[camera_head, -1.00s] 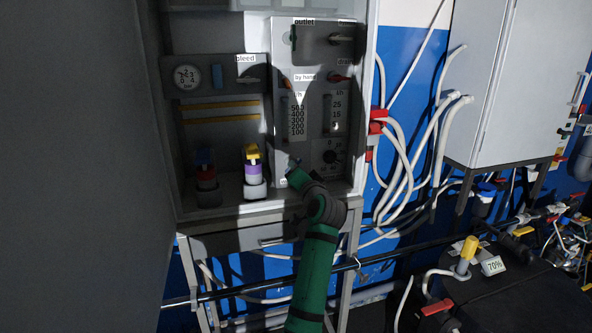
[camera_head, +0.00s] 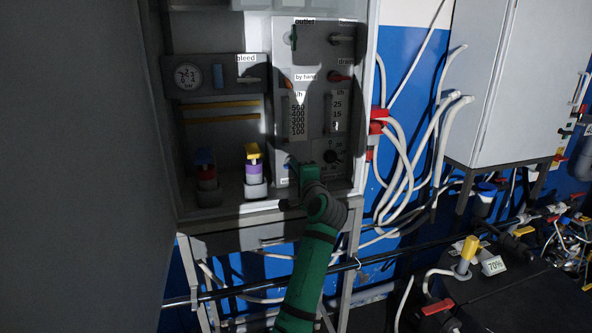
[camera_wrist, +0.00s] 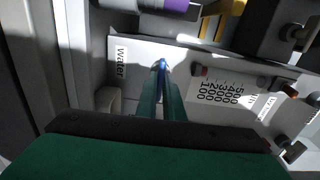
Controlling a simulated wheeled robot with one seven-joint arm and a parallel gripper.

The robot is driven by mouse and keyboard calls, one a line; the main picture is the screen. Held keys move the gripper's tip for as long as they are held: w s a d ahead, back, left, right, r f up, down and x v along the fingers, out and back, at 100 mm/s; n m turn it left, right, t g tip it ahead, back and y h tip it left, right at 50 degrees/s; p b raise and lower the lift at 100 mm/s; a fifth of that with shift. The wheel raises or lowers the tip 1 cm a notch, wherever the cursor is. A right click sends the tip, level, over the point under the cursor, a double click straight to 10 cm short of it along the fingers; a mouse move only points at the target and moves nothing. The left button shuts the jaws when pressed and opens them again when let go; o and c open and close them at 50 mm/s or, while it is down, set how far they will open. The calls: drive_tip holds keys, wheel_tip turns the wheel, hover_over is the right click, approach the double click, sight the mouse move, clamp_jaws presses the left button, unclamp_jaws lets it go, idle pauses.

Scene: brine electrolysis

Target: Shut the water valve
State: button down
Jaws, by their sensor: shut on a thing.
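The water valve's small blue handle (camera_wrist: 162,65) shows in the wrist view, beside the white label reading "water" (camera_wrist: 119,62) on the grey panel. My gripper (camera_wrist: 162,80) is shut on the blue handle, its two green fingers close together on it. In the head view my gripper (camera_head: 294,166) is at the low left of the instrument panel (camera_head: 315,65), below the flow scales. The handle is mostly hidden there by my gripper, so its exact angle is hard to tell.
Left of my gripper stand a yellow-topped purple bottle (camera_head: 254,172) and a red and blue one (camera_head: 206,178) in the cabinet. A black knob (camera_head: 331,157) is close on the right. The red drain handle (camera_head: 340,77) and by-hand lever (camera_head: 288,84) are higher up.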

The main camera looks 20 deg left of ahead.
drive_tip(key=shift+f, duration=0.15)
idle(0.4)
drive_tip(key=c, duration=1.9)
unclamp_jaws()
drive_tip(key=shift+o, duration=0.2)
drive_tip(key=v, duration=1)
drive_tip(key=shift+s+d, duration=0.3)
drive_tip(key=shift+d, duration=0.05)
